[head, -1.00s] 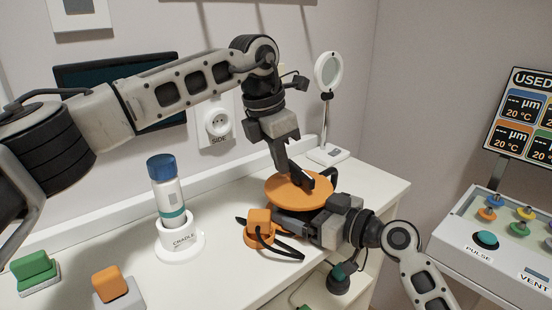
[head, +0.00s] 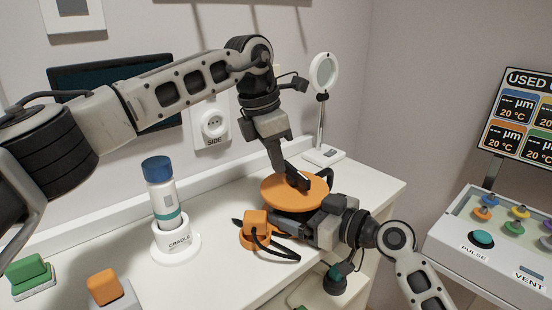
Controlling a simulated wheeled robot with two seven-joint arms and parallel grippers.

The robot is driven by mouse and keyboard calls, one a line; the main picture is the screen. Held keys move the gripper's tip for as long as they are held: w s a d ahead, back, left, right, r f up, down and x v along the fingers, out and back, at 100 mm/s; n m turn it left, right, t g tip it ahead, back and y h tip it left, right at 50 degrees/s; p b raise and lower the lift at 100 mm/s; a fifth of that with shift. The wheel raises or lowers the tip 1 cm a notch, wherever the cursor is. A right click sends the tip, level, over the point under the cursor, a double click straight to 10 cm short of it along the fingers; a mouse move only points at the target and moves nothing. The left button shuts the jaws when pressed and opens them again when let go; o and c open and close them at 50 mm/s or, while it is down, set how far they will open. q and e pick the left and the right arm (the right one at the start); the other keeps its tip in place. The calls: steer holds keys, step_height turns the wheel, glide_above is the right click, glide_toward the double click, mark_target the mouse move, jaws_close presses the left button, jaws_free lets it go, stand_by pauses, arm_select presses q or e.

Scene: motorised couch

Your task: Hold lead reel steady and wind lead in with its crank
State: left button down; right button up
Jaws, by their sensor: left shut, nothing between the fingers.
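My left gripper (head: 302,183) reaches down from above. It is shut and empty, with its fingertips at the disc's top, right of its middle. They cover any crank handle there.
A white bottle with a blue cap (head: 163,190) stands in a cradle (head: 177,247) to the left. Green (head: 28,268) and orange (head: 104,286) blocks sit at the front left. A ring lamp (head: 323,73) stands behind the reel. A button panel (head: 482,237) is at right.

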arm_select(q)
steer(key=shift+w+m, duration=0.1)
steer(key=shift+m, duration=0.2)
steer(key=m, duration=0.2)
steer(key=w+d+m+g, duration=0.1)
steer(key=shift+m, duration=0.4)
steer(key=shift+w+d, duration=0.5)
steer(key=shift+d, duration=0.05)
steer(key=shift+w+d, duration=0.15)
steer(key=shift+d, duration=0.3)
stand_by(0.4)
